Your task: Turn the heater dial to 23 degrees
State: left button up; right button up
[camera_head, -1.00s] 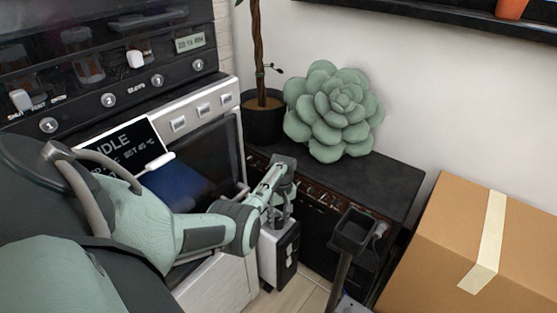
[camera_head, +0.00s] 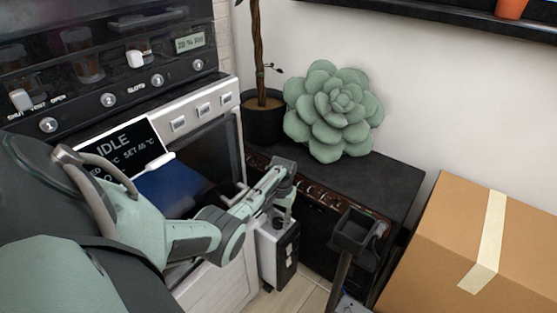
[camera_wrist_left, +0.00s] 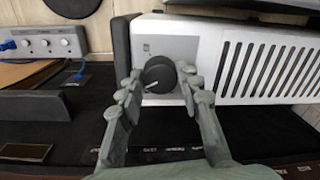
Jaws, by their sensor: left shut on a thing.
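The heater (camera_head: 270,255) is a small white box with a dark side panel, standing low beside the oven-like machine in the head view. In the left wrist view the heater (camera_wrist_left: 245,62) shows a white vented face and a round black dial (camera_wrist_left: 159,74). A pale mark on the dial points down and left. My left gripper (camera_wrist_left: 160,80) has one finger on each side of the dial and is shut on it. In the head view my left gripper (camera_head: 281,203) is over the heater's top and hides part of it. No degree figures are readable. My right gripper is out of view.
A white-fronted machine (camera_head: 220,285) with a display stands left of the heater. A black cabinet (camera_head: 385,190) holding a succulent (camera_head: 333,112) and a potted trunk is behind. A dark square-headed stand (camera_head: 355,232) and a taped cardboard box (camera_head: 450,235) are on the right.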

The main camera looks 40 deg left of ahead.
aim_at(280, 222)
pick_arm(q)
jog(key=shift+m, duration=0.7)
jog(key=o, duration=1.2)
jog(key=shift+c, duration=0.2)
notch_tip(280, 222, up, 12)
jog(key=shift+d, duration=0.4)
